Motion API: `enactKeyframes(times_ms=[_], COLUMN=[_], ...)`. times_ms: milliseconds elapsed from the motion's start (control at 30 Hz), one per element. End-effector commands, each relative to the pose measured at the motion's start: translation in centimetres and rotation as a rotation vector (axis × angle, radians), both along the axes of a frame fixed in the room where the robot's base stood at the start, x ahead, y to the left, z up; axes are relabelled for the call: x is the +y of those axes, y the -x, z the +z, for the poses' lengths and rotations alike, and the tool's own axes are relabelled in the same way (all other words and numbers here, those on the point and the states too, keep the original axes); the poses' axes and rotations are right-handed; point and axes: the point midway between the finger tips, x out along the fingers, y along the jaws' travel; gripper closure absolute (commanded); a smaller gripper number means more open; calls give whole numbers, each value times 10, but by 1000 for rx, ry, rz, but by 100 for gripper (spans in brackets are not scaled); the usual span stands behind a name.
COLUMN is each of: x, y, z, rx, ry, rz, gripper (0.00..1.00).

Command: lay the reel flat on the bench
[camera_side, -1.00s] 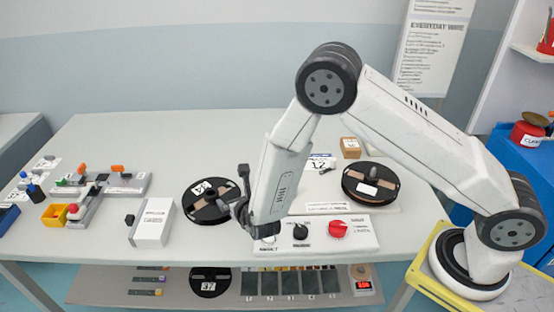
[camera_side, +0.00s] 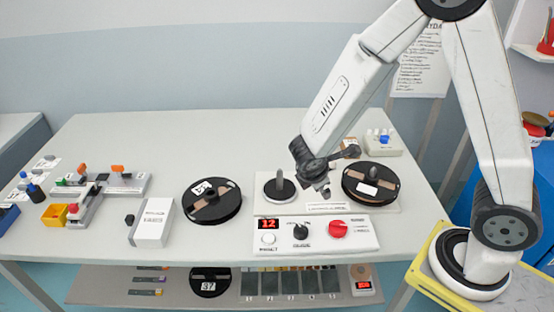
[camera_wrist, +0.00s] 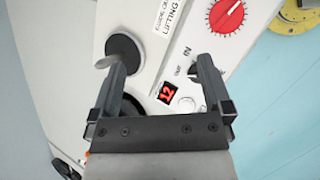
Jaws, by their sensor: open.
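A black reel (camera_side: 212,210) with a tan band and a white label lies flat on the bench (camera_side: 100,255), left of the rewind station. A second black reel (camera_side: 352,194) with a white label sits at the station's right side, around a dark hub. My gripper (camera_side: 340,172) is open and empty above the station, between the bare left spindle and the second reel. In the wrist view my gripper's fingers (camera_wrist: 162,68) stand apart, with nothing held between them. The left spindle (camera_side: 280,185) is a grey post on a black disc; its disc also shows in the wrist view (camera_wrist: 123,46).
The station's control box (camera_side: 318,244) has a red display reading 12, a black knob and a red knob (camera_side: 338,229). A white box (camera_side: 154,222) stands left of the flat reel. Colored fixtures (camera_side: 100,185) sit at the far left. The bench front-left is clear.

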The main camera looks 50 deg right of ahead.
Motion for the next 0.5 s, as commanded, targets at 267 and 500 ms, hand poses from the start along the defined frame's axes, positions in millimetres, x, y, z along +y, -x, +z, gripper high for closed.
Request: enactKeyframes(times_ms=[267,500], x=[7,18], y=[37,57], z=[17,32], rx=[-98,-212], ry=[-252,-466], rz=[-389,-720], gripper=[0,0])
